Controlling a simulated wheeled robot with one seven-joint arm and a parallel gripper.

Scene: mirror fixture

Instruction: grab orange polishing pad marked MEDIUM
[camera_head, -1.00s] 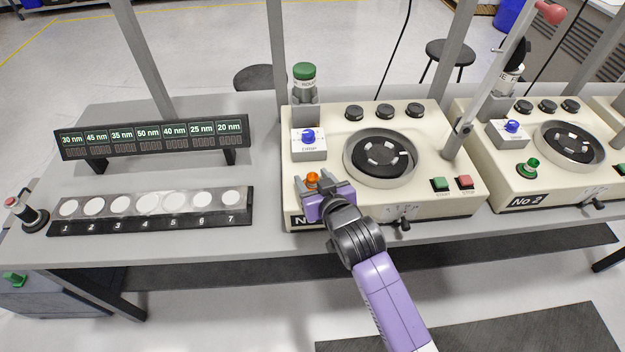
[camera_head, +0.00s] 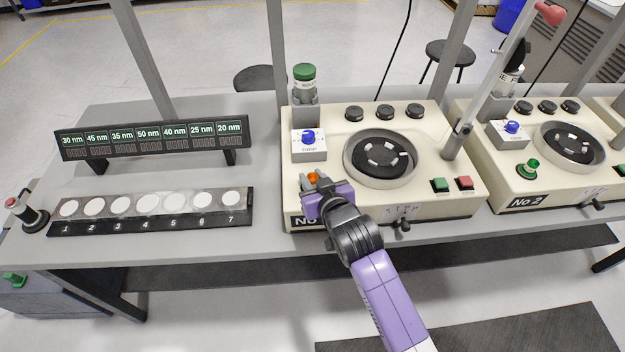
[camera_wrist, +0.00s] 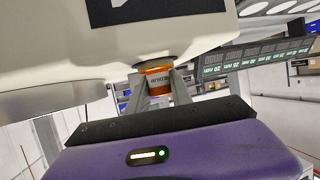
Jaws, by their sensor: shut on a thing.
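The orange polishing pad (camera_head: 312,177) sits at the front left of the No 1 polishing machine (camera_head: 425,120). In the wrist view it is an orange piece (camera_wrist: 158,80) with dark lettering too small to read with certainty. My gripper (camera_head: 315,184) is at the pad, coming from the front. In the wrist view my gripper (camera_wrist: 160,92) has its two fingers on either side of the pad, shut on it. The pad is close to the cream machine surface; I cannot tell whether it still touches it. Part of the pad is hidden by the fingers in the head view.
A switch box with a blue knob (camera_head: 308,138) and a green-capped cylinder (camera_head: 304,82) stand just behind. The round platen (camera_head: 380,158) is to the right. A rack of numbered white discs (camera_head: 150,215) and a display (camera_head: 152,138) lie left.

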